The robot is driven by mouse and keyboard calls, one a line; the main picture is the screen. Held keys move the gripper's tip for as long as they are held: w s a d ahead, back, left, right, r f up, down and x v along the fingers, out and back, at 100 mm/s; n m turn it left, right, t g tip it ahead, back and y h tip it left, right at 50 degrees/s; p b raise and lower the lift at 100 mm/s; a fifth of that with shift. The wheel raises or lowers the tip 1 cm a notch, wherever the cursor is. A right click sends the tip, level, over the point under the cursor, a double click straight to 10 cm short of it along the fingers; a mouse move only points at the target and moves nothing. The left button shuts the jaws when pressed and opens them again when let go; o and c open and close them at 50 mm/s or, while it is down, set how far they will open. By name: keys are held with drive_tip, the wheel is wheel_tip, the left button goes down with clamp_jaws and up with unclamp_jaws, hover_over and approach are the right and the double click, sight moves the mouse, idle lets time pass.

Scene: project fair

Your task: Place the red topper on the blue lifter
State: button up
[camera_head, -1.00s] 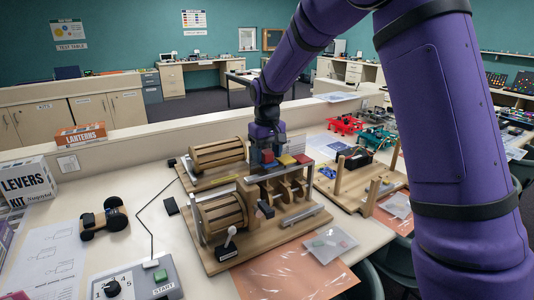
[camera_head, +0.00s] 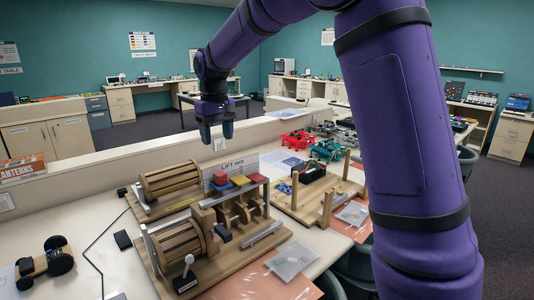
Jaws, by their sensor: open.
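The red topper (camera_head: 220,177) is a small red block at the left end of the row of lifters on the wooden machine. It appears to rest on the blue lifter (camera_head: 219,187), whose blue edge shows just under it. A yellow lifter top (camera_head: 240,181) is to its right, and a red lifter top (camera_head: 258,178) is at the right end. My gripper (camera_head: 217,138) is open and empty, pointing down, above and apart from the red topper.
The machine has two slatted wooden drums (camera_head: 172,181), a lever (camera_head: 187,270) and a metal bar (camera_head: 262,235). A wooden pegged board (camera_head: 305,205) stands to the right. Red (camera_head: 297,139) and green (camera_head: 328,150) devices are behind it. Air around my gripper is clear.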

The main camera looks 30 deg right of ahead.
drive_tip(key=s+d+r+m+t, duration=0.1)
drive_tip(key=s+d+r+t, duration=0.15)
drive_tip(key=s, duration=1.05)
drive_tip(key=s+d+r+m+t, duration=0.1)
drive_tip(key=s+d+r, duration=0.25)
drive_tip(key=s, duration=1.05)
drive_tip(key=s+f+t, duration=0.2)
drive_tip(key=s+f, duration=0.1)
drive_tip(key=s, duration=0.6)
drive_tip(key=shift+d, duration=0.45)
drive_tip(key=shift+c, duration=0.2)
